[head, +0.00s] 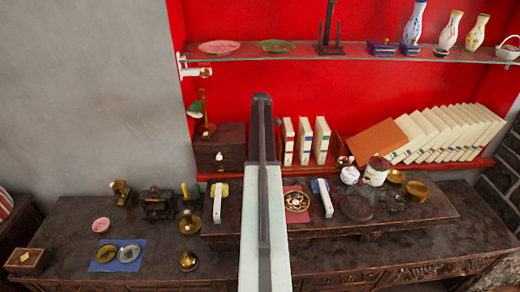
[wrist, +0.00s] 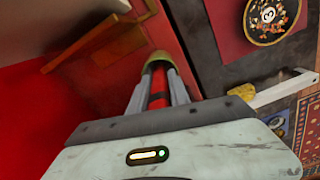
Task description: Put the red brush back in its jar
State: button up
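My gripper (wrist: 157,90) is shut on the red brush (wrist: 158,79) in the wrist view. The brush's red shaft lies between the grey fingers, and its olive-gold end points away from me, past the fingertips. In the head view my arm stands upright in the middle, and I cannot make out the gripper or the brush there. A white and dark red lidded jar (head: 375,174) stands at the right on the raised stand. I cannot tell which vessel is the brush's jar.
A patterned plate (head: 297,201) lies on the raised stand (head: 430,212); it also shows in the wrist view (wrist: 270,18). White books (head: 322,140) and a leaning row of books stand behind. A brass pot (head: 189,223) is left of my arm. A shelf (head: 350,55) with vases crosses above.

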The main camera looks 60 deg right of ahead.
jog(key=shift+o, duration=0.9)
notch_tip(320, 180, up, 13)
jog(key=p, duration=1.2)
jog(key=shift+f, duration=0.3)
